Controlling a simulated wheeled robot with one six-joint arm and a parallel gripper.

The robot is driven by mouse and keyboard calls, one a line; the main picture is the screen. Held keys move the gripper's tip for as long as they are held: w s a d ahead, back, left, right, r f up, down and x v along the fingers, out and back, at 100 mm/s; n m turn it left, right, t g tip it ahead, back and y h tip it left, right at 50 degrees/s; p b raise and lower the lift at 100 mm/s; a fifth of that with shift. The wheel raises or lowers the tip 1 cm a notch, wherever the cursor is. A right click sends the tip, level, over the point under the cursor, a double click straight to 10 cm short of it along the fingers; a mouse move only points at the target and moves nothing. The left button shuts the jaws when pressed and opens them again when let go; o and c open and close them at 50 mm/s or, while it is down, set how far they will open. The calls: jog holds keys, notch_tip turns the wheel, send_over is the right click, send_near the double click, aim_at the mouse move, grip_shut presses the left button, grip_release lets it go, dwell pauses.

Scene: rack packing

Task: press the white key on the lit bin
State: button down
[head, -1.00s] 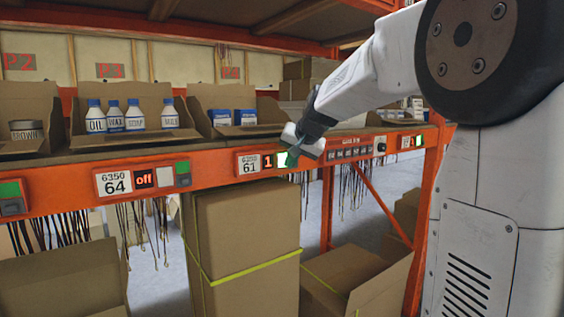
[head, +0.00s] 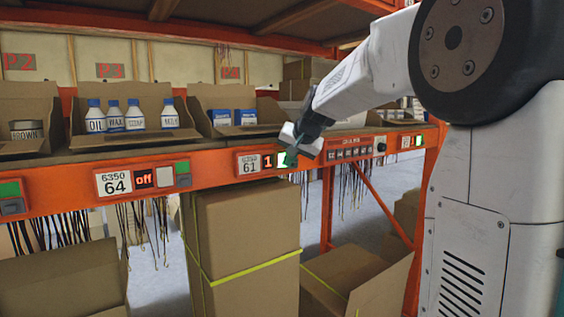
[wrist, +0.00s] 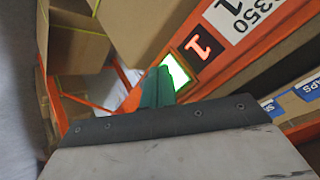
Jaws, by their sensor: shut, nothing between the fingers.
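The bin label 6350 61 (head: 248,163) is on the orange shelf beam, with a red lit "1" (head: 267,161) beside it. The key right of it glows green-white (head: 282,160); in the wrist view the glowing key (wrist: 178,72) sits by the red "1" (wrist: 198,46). My gripper (head: 292,158) is shut and empty, its tips at the right edge of that key. In the wrist view the green fingertips (wrist: 157,88) overlap the key's lower left edge; whether they touch it I cannot tell. The 64 module (head: 118,183) reads "off" beside a pale unlit key (head: 165,177).
Open cardboard bins with bottles (head: 135,115) and blue-white boxes (head: 235,117) stand on the shelf above the beam. A dark-buttoned panel (head: 348,153) is right of my gripper. A tall strapped carton (head: 245,245) stands below, and cords hang under the beam.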

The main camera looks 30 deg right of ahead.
jog(key=shift+w, duration=0.45)
dwell(0.3)
jog(key=shift+s, duration=0.85)
jog(key=shift+s+d, duration=0.1)
jog(key=shift+s, duration=2.4)
